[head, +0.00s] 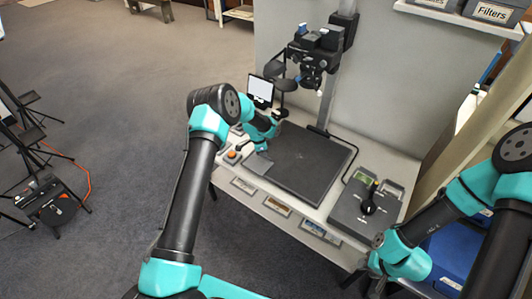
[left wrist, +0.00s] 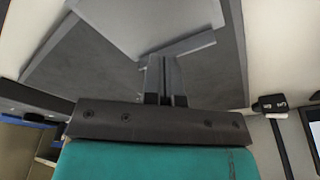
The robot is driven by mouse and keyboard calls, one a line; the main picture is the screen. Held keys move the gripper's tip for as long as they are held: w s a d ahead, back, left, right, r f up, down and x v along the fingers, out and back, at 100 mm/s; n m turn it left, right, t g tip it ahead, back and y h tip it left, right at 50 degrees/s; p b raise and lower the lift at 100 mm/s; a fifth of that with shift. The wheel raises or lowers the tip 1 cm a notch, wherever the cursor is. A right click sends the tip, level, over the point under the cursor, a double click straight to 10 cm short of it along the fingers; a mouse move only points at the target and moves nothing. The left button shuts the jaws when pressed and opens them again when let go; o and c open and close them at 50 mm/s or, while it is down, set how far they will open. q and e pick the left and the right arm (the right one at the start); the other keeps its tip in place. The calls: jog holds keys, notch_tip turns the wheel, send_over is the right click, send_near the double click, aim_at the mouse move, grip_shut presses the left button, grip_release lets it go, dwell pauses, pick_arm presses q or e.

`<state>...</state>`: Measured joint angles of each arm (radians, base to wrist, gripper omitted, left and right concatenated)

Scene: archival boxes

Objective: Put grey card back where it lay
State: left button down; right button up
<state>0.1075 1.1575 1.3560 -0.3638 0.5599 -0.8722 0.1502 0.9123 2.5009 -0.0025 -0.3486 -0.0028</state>
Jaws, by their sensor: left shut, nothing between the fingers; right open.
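A flat light grey piece, which looks like the grey card (head: 257,165), lies by the left edge of the dark baseboard (head: 305,168) in the head view. In the left wrist view a light grey sheet (left wrist: 140,22) lies on the dark board, with a narrow grey strip beside my fingers. My left gripper (head: 262,148) is low over the board's left side; its fingers (left wrist: 166,72) are shut with nothing between them. I cannot tell whether they touch the card. My right gripper (head: 372,284) is open at the lower right, away from the board, partly hidden by its arm.
A copy stand with a camera (head: 312,62) rises behind the board. A small screen (head: 260,90) stands at the back left. A grey control unit (head: 366,205) sits right of the board. A blue box (head: 452,250) is at the right. Small pictures line the table's front.

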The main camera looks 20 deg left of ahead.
pick_arm(q)
send_over(244, 163)
jog(key=a, duration=0.1)
jog(key=shift+s+a+r, duration=0.1)
jog(key=shift+s, duration=0.05)
dwell(0.5)
jog(key=s+d+f+n+h, duration=0.1)
jog(key=s+d+n, duration=0.2)
jog(key=s+d, duration=0.3)
jog(key=s+d+f+n+h, duration=0.1)
jog(key=s+d+f+n, duration=0.2)
jog(key=s, duration=0.5)
jog(key=s+d+r+n, duration=0.2)
jog(key=s+n, duration=0.2)
jog(key=s, duration=0.5)
jog(key=s+d+r+n, duration=0.3)
jog(key=s, duration=0.7)
jog(key=shift+s+d+n, duration=0.2)
jog(key=shift+d+n, duration=0.05)
jog(key=shift+n, duration=0.15)
